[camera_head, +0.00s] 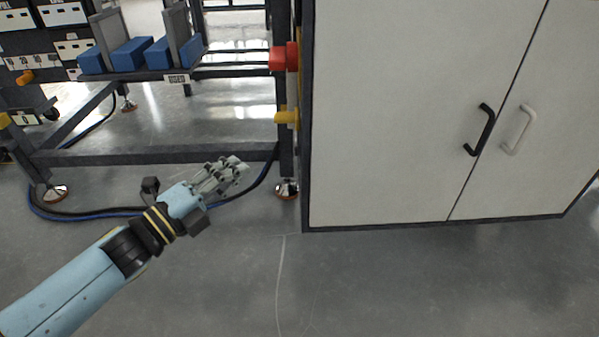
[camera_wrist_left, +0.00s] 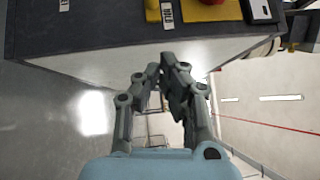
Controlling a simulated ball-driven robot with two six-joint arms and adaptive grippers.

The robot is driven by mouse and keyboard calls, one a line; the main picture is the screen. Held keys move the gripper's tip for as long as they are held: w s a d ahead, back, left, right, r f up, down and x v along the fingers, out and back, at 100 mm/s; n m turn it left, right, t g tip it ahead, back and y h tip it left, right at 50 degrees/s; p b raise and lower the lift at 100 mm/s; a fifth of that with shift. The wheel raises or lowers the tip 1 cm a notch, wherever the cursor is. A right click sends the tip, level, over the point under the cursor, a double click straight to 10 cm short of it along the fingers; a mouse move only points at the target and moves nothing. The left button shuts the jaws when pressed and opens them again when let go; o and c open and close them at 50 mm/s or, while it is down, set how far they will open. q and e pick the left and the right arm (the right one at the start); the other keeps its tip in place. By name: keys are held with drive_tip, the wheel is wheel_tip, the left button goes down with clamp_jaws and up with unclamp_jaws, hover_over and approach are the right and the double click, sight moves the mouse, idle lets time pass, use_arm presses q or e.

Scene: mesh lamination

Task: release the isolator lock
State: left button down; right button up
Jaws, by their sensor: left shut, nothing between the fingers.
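A red knob (camera_head: 284,57) and a yellow part (camera_head: 287,117) below it stick out from the left side of the pale cabinet. I cannot tell which is the isolator lock. In the left wrist view, a yellow plate (camera_wrist_left: 212,12) with red on it and a smaller yellow part (camera_wrist_left: 152,10) show at the top edge, partly cut off. My left gripper (camera_head: 240,165) is shut and empty, below and left of the yellow part and apart from it. Its fingertips meet in the left wrist view (camera_wrist_left: 170,62). My right gripper is not in view.
The cabinet (camera_head: 400,120) has a black handle (camera_head: 480,130) and a white handle (camera_head: 518,130). A dark frame with blue bins (camera_head: 132,53) stands at the left, its lower beam (camera_head: 160,152) behind my gripper. Cables (camera_head: 90,212) lie on the floor. Floor in front is clear.

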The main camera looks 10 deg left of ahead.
use_arm(q)
drive_tip(key=f+b, duration=0.1)
drive_tip(key=w+b, duration=0.1)
drive_tip(key=w+f+b, duration=0.1)
drive_tip(key=shift+d+f+m+h, duration=0.3)
drive_tip(key=shift+f+m+h, duration=0.05)
drive_tip(key=shift+m+h, duration=0.05)
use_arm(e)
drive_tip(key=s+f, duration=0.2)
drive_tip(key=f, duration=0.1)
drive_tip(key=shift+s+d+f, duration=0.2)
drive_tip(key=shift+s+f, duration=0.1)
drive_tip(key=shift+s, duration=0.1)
use_arm(q)
drive_tip(key=shift+w, duration=0.15)
drive_tip(key=b, duration=0.4)
approach(287, 119)
drive_tip(key=w+d, duration=0.4)
drive_tip(key=d, duration=0.1)
drive_tip(key=shift+w+a+f, duration=0.15)
drive_tip(key=shift+w+a, duration=0.2)
drive_tip(key=shift+w, duration=0.1)
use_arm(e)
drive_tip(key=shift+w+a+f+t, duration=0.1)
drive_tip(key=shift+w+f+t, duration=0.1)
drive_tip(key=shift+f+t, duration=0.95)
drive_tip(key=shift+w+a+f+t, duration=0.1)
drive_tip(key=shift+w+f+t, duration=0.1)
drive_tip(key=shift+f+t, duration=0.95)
